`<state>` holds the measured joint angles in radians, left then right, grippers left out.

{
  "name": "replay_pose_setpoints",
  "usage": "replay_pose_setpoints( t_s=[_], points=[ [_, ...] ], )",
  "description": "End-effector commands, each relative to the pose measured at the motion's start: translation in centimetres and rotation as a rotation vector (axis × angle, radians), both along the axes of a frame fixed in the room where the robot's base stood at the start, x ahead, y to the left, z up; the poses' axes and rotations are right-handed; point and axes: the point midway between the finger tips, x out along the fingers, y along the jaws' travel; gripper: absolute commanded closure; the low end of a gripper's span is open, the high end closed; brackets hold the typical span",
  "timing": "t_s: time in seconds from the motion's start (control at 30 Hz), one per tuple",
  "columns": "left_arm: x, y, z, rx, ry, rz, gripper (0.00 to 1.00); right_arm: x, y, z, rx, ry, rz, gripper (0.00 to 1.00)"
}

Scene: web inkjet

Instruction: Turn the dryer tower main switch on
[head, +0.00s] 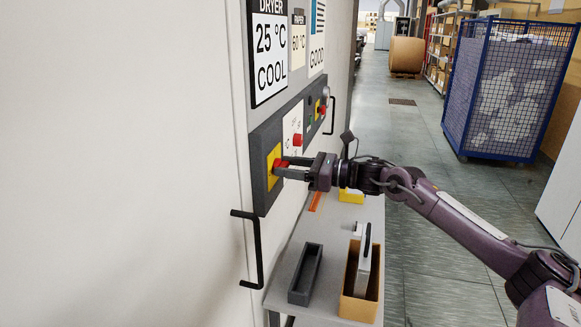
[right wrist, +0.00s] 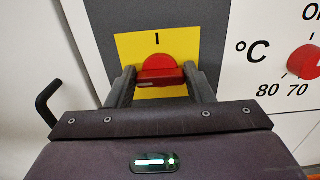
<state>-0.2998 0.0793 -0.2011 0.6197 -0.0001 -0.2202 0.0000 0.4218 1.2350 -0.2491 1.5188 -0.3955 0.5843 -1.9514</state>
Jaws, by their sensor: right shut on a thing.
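The dryer tower main switch is a red rotary knob (right wrist: 159,70) on a yellow plate (right wrist: 130,48), with an "I" mark above it in the right wrist view. In the head view the yellow plate (head: 270,160) sits at the near end of a dark panel on the white cabinet. My right gripper (head: 279,168) reaches in from the right and is shut on the red knob, one finger on each side of it. My left gripper is not in view.
A second red knob (right wrist: 305,62) with temperature marks is right of the switch. A black door handle (head: 255,250) sticks out below the panel. A shelf below holds a dark tray (head: 306,273) and a brown box (head: 358,305). A blue mesh cage (head: 505,90) stands across the open aisle.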

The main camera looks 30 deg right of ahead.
Motion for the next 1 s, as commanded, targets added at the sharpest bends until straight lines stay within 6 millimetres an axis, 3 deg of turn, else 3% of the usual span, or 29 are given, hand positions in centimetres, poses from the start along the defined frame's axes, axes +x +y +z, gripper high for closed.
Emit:
replay_pose_setpoints(
  t_s=[0.47, 1.0],
  points=[
    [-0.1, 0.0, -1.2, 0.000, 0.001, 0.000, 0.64, 0.0, -0.1, -0.2, 0.084, 0.071, -0.001, 0.76],
    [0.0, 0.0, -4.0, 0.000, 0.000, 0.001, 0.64, 0.2, -0.3, -0.2, 0.451, 0.383, -0.002, 0.76]
  ],
)
